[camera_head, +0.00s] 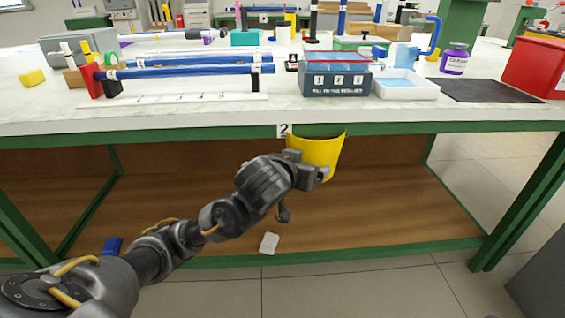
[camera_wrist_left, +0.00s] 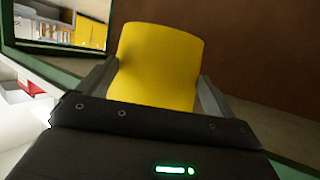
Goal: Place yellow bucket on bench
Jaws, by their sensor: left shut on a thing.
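A yellow bucket (camera_head: 322,153) hangs in my left gripper (camera_head: 310,176), below and in front of the bench's green front edge, by the number 2 label. In the left wrist view the bucket (camera_wrist_left: 160,65) fills the space between the two fingers of the left gripper (camera_wrist_left: 158,88), which are shut on it. The bench (camera_head: 190,116) has a pale top and a green frame. The bucket's upper rim is near the level of the bench edge. My right gripper is not in view.
On the bench stand a grey-blue numbered box (camera_head: 336,84), a white tray (camera_head: 404,90), a dark mat (camera_head: 490,91), a purple-labelled bottle (camera_head: 454,60), a red box (camera_head: 535,66) and blue rods (camera_head: 183,71) on a rack. A narrow front strip is clear. A brown shelf (camera_head: 390,215) lies below.

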